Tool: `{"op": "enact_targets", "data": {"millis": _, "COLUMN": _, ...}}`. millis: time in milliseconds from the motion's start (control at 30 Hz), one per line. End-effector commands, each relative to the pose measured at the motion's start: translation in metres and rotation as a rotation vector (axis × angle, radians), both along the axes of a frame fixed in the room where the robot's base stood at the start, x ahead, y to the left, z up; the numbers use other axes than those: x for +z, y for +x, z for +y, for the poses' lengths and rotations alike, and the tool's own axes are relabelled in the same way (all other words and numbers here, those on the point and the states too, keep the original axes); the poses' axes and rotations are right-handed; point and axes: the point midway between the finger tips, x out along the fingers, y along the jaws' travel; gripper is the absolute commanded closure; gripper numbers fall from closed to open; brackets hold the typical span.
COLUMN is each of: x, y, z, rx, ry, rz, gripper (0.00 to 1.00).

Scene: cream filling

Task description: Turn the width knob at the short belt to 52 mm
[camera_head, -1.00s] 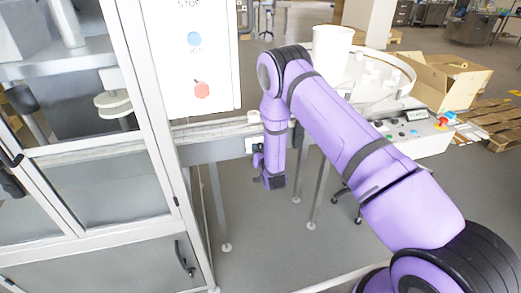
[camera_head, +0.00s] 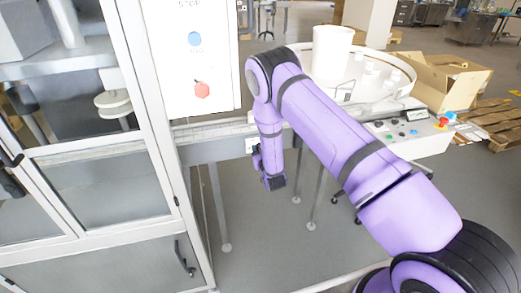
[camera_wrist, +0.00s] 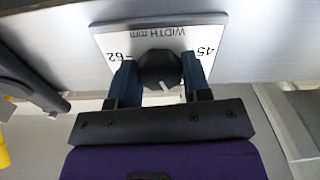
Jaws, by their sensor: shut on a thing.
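The black width knob (camera_wrist: 159,68) sits on a white scale plate (camera_wrist: 107,42) marked "WIDTH mm", upside down in the wrist view. The plate reads 62 at the left and 45 at the right. A short white pointer mark shows on the knob's lower side, slightly right of its middle. My gripper (camera_wrist: 161,78) is shut on the knob, one finger on each side. In the head view my gripper (camera_head: 256,160) is at the front side of the short belt (camera_head: 215,133), beside the white plate (camera_head: 250,145); the knob cannot be made out there.
A glazed machine cabinet (camera_head: 155,110) is at the left. A round table (camera_head: 375,95) with white containers and a button panel (camera_head: 405,132) stand at the right. Belt legs stand below.

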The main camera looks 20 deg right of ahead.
Motion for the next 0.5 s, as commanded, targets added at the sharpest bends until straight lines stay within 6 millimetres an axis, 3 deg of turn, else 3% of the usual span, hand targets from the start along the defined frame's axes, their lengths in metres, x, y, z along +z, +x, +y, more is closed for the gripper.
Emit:
{"op": "enact_targets", "data": {"millis": 100, "x": -0.0021, "y": -0.0014, "z": 0.0003, "rx": 0.0, "ry": 0.0, "rz": 0.005, "gripper": 0.8}}
{"op": "enact_targets", "data": {"millis": 133, "x": -0.0021, "y": -0.0014, "z": 0.0003, "rx": 0.0, "ry": 0.001, "rz": 0.006, "gripper": 0.54}}
{"op": "enact_targets", "data": {"millis": 233, "x": -0.0018, "y": -0.0012, "z": 0.0002, "rx": 0.0, "ry": 0.001, "rz": 0.005, "gripper": 0.31}}
{"op": "enact_targets", "data": {"millis": 500, "x": -0.0008, "y": -0.001, "z": 0.0001, "rx": 0.0, "ry": 0.001, "rz": 0.002, "gripper": 0.31}}
